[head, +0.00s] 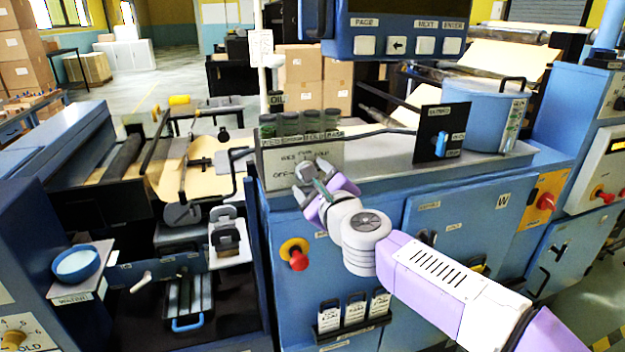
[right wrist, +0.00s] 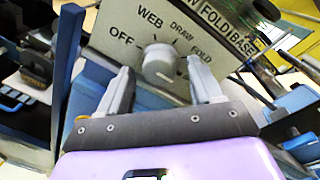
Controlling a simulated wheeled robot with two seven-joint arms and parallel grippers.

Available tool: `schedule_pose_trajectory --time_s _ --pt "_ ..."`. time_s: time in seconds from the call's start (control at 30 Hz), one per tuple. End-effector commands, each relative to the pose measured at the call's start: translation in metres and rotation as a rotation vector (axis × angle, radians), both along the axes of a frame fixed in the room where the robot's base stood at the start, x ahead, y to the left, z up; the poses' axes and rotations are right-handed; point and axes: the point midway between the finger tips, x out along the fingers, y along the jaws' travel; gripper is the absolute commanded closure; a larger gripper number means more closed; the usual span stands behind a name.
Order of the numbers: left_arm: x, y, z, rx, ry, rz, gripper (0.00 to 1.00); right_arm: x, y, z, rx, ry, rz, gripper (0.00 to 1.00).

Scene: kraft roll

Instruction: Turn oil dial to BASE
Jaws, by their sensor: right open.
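The oil dial (right wrist: 160,65) is a round pale knob on a light panel (right wrist: 115,22), shown in the right wrist view. OFF, WEB, DRAW and FOLD are printed around it. I see no BASE mark beside the dial; my right finger covers part of the panel there. The word BASE shows on a strip along the panel's top edge. My right gripper (right wrist: 158,82) is open, its fingers on either side of the dial, with gaps visible. I cannot tell where the dial points. In the head view, my right gripper (head: 322,188) is at the panel (head: 275,160). My left gripper is not in view.
Several green-filled jars (head: 290,124) stand above the panel. A red knob (head: 298,259) is below my right gripper. A bent metal bar (head: 245,165) lies left of the panel. A black panel with a blue switch (head: 441,143) and a blue pot (head: 480,115) stand right.

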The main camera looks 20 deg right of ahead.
Motion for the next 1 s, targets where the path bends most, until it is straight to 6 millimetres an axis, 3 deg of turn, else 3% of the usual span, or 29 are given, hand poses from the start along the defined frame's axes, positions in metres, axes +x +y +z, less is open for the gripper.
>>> schedule_pose_trajectory --time_s 0.3,0.5,1.0 --pt "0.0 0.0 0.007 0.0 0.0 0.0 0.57 -0.047 -0.004 0.004 0.0 -0.001 0.0 0.35" --pt "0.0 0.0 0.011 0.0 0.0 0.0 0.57 -0.067 -0.006 0.005 0.001 0.0 0.0 0.35" --pt "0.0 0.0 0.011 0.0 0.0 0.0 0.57 -0.071 -0.006 0.004 0.001 0.0 0.001 0.35"
